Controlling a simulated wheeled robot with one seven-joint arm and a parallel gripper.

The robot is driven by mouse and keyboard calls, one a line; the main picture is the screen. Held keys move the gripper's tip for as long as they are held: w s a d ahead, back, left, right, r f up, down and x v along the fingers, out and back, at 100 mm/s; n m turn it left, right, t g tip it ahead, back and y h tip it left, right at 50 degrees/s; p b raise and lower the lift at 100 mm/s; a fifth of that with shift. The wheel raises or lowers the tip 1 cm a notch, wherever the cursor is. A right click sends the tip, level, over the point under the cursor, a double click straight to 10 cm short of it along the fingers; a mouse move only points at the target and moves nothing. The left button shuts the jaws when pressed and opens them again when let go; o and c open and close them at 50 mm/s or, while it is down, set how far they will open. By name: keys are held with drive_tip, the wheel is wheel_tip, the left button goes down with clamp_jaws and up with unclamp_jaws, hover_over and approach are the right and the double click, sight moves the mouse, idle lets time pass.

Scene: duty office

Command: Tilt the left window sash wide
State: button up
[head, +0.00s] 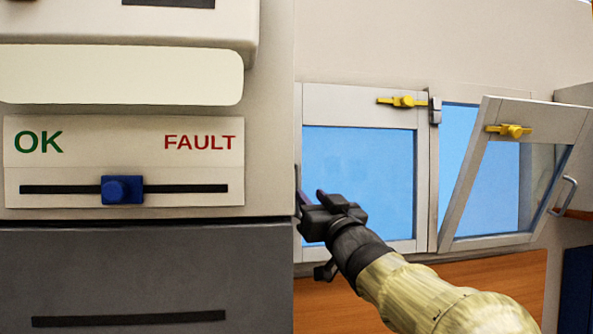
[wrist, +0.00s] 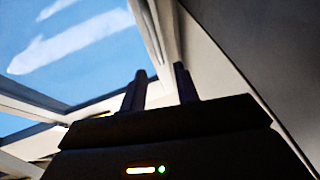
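The left window sash (head: 359,112) has a pale frame around blue glass and looks flat in the window opening, not leaning out. Its yellow handle (head: 402,101) lies horizontal on the top rail near the right corner. My gripper (head: 309,194) is at the lower left part of this sash, near its left edge and well below the handle. In the wrist view my gripper (wrist: 160,83) has its two dark fingers apart, with pale frame behind the gap. I cannot tell whether the fingers touch the frame.
The right sash (head: 461,182) leans inward at the top, its yellow handle (head: 515,131) horizontal. A grey cabinet (head: 150,268) with an OK/FAULT panel (head: 125,162) and blue slider (head: 122,190) stands close on the left. A wooden panel (head: 480,288) lies below the windows.

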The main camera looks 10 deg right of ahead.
sight(299, 181)
drive_tip(key=p+x, duration=0.4)
drive_tip(key=x, duration=0.4)
drive_tip(key=shift+d, duration=0.1)
drive_tip(key=shift+w+p, duration=0.35)
drive_tip(key=shift+w, duration=0.05)
clamp_jaws()
